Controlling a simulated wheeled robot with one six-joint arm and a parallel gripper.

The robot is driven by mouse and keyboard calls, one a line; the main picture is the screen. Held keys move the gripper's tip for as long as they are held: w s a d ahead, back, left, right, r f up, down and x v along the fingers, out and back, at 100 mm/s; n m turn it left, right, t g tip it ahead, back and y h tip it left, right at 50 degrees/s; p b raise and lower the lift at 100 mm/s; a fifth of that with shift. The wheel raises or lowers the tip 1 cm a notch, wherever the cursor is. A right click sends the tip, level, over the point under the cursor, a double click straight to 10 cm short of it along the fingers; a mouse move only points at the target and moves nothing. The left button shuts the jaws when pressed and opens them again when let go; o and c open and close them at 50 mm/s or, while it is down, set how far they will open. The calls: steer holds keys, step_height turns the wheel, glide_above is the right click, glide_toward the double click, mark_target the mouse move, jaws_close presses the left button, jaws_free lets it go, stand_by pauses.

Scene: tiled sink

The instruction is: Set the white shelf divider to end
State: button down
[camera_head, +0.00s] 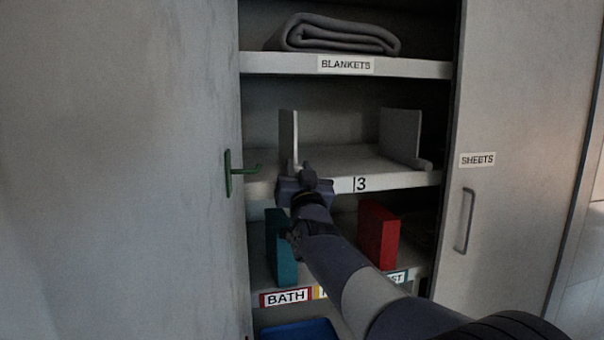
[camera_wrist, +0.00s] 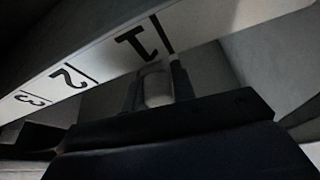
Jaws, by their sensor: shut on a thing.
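The white shelf divider (camera_head: 289,138) stands upright on the middle shelf (camera_head: 350,165), at the left part of the opening. My gripper (camera_head: 298,172) is at the shelf's front edge, at the divider's front end. In the wrist view, my gripper (camera_wrist: 157,88) is shut on a pale rounded piece, which looks like the divider's front knob. It sits beside the mark "1" on the shelf edge (camera_wrist: 95,62); marks "2" and "3" follow to the left there. A second pale divider (camera_head: 401,135) with a rounded front knob stands at the shelf's right. My arm hides part of the shelf edge.
A folded grey blanket (camera_head: 338,35) lies on the top shelf. Below are a teal divider (camera_head: 281,246), a red divider (camera_head: 378,235) and a blue bin (camera_head: 298,331). The shelf between the two pale dividers is bare.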

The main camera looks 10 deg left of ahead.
steer(key=shift+s+a, duration=0.3)
steer(key=shift+a, duration=0.3)
steer(key=shift+s+a, duration=0.25)
steer(key=shift+a, duration=0.3)
steer(key=c, duration=1.2)
jaws_free()
steer(key=b+v, duration=0.4)
steer(key=v, duration=0.6)
steer(key=shift+s+d+b, duration=0.15)
steer(key=shift+s+b, duration=0.15)
steer(key=shift+s, duration=0.05)
steer(key=shift+f, duration=0.15)
